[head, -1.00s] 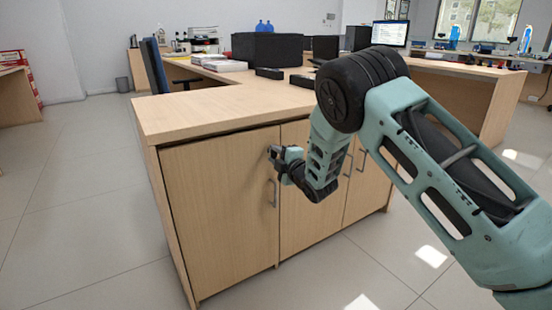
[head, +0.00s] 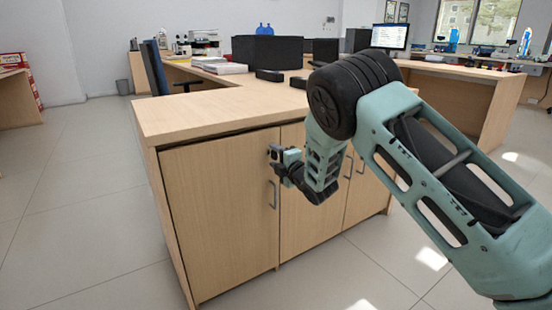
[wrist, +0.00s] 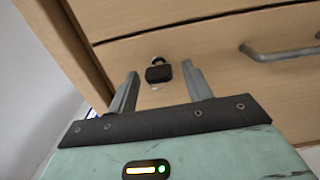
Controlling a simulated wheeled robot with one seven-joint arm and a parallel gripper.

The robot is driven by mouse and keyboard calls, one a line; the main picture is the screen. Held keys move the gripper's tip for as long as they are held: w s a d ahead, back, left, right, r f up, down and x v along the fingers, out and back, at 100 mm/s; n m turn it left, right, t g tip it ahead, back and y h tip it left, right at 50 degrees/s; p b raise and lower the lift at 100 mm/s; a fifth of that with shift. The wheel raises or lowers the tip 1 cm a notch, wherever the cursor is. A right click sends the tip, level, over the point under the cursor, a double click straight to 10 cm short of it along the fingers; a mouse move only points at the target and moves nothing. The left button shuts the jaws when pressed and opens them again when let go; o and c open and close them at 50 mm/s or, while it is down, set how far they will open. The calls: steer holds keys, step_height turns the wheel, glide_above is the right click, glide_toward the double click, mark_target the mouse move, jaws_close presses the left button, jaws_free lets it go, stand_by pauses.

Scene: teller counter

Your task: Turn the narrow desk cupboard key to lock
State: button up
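In the wrist view a small key with a black head (wrist: 158,73) sticks out of a lock in the pale wood cupboard door (wrist: 225,85). My gripper (wrist: 160,72) is open, with one finger on each side of the key head in the picture. I cannot tell whether the fingers reach past it or touch it. In the head view my gripper (head: 272,153) is at the upper right of the leftmost cupboard door (head: 218,215). The key is hidden there.
A grey bar handle (wrist: 285,52) is right of the key in the wrist view; a handle (head: 273,194) shows below my gripper in the head view. The counter top (head: 210,112) overhangs the doors. Clear tiled floor (head: 85,200) lies to the left.

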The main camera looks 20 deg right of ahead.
steer(key=p+v, duration=0.3)
steer(key=v, duration=1.4)
steer(key=shift+s+p, duration=0.2)
steer(key=shift+p, duration=0.2)
steer(key=s+a+r+m+g+h, duration=0.2)
steer(key=s+a+m+g, duration=0.9)
steer(key=s, duration=0.3)
steer(key=s+r+m+g+h, duration=0.2)
steer(key=s+r+g, duration=0.1)
steer(key=s, duration=0.9)
steer(key=s+r+m+g+h, duration=0.1)
steer(key=s+r+g, duration=0.15)
steer(key=s, duration=0.95)
step_height(320, 180, up, 33)
steer(key=p, duration=3.3)
steer(key=shift+w+a+g+p, duration=0.2)
steer(key=shift+w+g+p, duration=0.15)
steer(key=shift+w, duration=0.15)
